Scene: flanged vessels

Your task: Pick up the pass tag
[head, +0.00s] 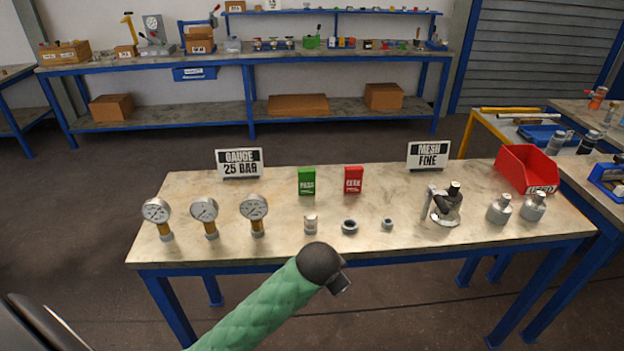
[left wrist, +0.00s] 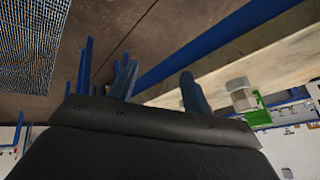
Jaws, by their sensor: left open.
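The green pass tag (head: 307,181) stands upright near the back middle of the table (head: 280,240), left of a red tag (head: 353,180). In the left wrist view a green piece (left wrist: 257,110), apparently the pass tag, shows at the right, partly hidden behind a metal fitting (left wrist: 242,96). My left gripper (left wrist: 158,80) is open and empty, its two blue fingers apart. In the head view my left arm reaches in from the bottom to the table's front edge; its fingers are hardly visible there. The gripper is well apart from the tag. My right gripper is not in view.
Three gauges (head: 204,212) stand at the left. A small fitting (head: 310,224) and two rings (head: 349,227) lie in front of the tags. A metal device (head: 444,203), two vessels (head: 500,209) and a red bin (head: 526,168) are at the right. Two signs (head: 239,162) stand behind.

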